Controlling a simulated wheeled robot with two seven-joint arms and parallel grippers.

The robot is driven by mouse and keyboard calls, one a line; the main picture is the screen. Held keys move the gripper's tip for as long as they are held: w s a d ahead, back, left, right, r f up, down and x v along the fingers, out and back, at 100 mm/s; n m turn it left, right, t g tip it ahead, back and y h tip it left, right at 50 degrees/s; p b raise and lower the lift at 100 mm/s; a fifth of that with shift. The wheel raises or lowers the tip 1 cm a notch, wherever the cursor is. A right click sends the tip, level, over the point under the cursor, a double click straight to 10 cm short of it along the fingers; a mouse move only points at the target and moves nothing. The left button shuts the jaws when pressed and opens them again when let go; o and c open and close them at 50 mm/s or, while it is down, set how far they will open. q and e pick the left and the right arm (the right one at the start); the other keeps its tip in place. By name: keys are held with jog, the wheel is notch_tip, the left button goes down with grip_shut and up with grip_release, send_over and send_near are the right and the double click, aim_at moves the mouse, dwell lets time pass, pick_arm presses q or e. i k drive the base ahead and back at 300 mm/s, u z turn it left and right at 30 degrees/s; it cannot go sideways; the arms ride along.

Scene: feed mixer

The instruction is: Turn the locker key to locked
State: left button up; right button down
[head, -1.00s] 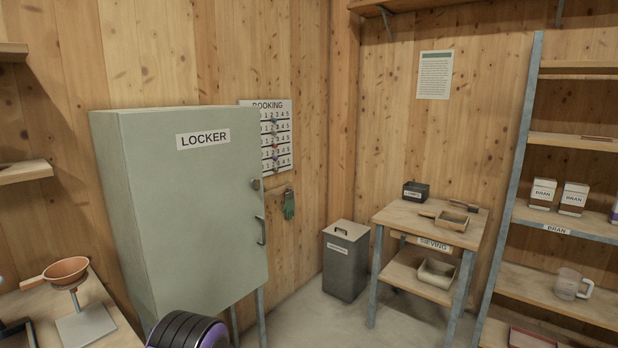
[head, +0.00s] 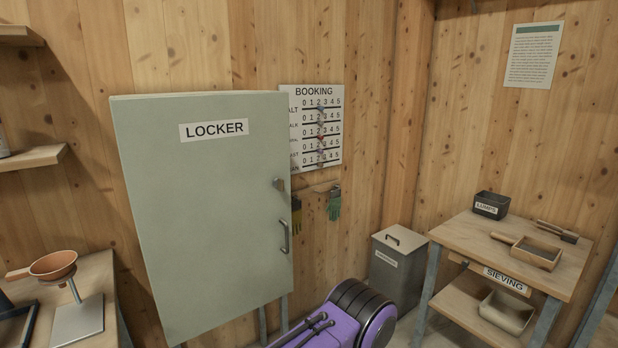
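The locker (head: 205,215) is a pale green-grey cabinet on legs, labelled LOCKER, left of centre in the head view. Its door looks closed. The locker key (head: 279,184) shows as a small knob-like part on the door's right edge, above a grey bar handle (head: 285,237). The key is too small to tell which way it is turned. No gripper shows in the head view. A purple and black part of my own body is at the bottom, in front of the locker's lower right.
A booking board (head: 318,128) and gloves (head: 334,204) hang right of the locker. A grey bin (head: 397,268) and the sieving table (head: 470,244) stand further right.

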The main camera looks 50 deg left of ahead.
aim_at(277, 183)
jog(key=u, duration=0.3)
jog(key=i, duration=0.75)
jog(key=u, duration=0.6)
